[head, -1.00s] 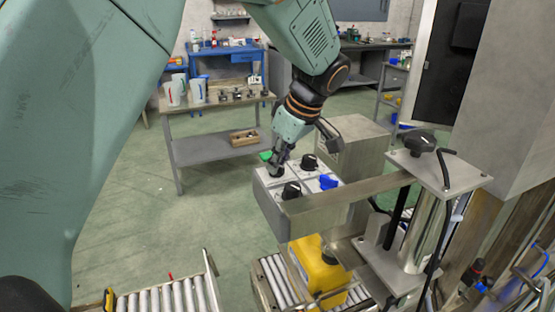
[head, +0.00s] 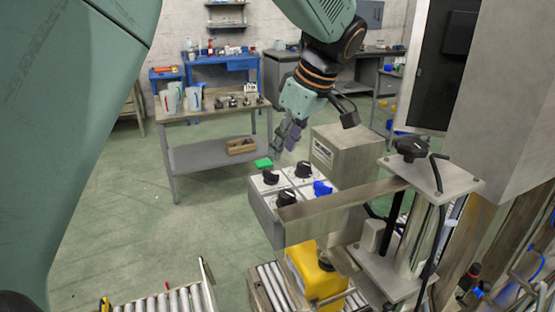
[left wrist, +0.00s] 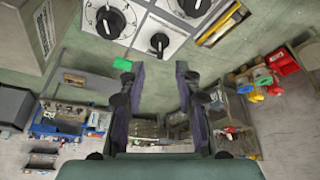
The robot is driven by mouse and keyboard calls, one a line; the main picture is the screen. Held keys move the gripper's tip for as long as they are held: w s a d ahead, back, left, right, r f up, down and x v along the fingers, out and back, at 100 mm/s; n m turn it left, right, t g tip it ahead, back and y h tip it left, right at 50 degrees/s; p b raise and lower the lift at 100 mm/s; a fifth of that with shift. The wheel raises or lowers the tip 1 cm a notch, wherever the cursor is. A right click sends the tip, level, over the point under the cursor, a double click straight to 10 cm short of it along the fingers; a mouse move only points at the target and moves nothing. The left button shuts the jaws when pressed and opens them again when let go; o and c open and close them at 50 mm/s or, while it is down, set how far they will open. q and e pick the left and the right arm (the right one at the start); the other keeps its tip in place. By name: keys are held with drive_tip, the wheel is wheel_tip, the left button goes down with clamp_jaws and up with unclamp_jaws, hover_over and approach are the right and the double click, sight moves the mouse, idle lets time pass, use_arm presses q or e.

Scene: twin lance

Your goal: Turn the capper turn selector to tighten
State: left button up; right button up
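The control box (head: 262,205) has black knobs at back left (head: 270,178), back right (head: 303,169) and front left (head: 286,198), and a blue knob (head: 321,188) at front right. Labels are too small to tell which is the capper turn selector. My left gripper (head: 288,138) is above and behind the box, apart from the knobs. In the left wrist view its fingers (left wrist: 155,78) are spread and empty; the back-left knob (left wrist: 160,42) lies just beyond the tips, with the back-right knob (left wrist: 110,20) further left. My right gripper is not in view.
A green piece (head: 264,163) sits at the box's back edge. A grey box (head: 345,155) stands behind right. A metal bar (head: 340,208) crosses the front, above a yellow container (head: 318,275) on rollers. A bench with jugs (head: 215,112) is further back.

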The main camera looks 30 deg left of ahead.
use_arm(q)
drive_tip(key=v, duration=0.5)
drive_tip(key=shift+a, duration=0.1)
drive_tip(key=shift+a+f, duration=0.1)
idle(0.3)
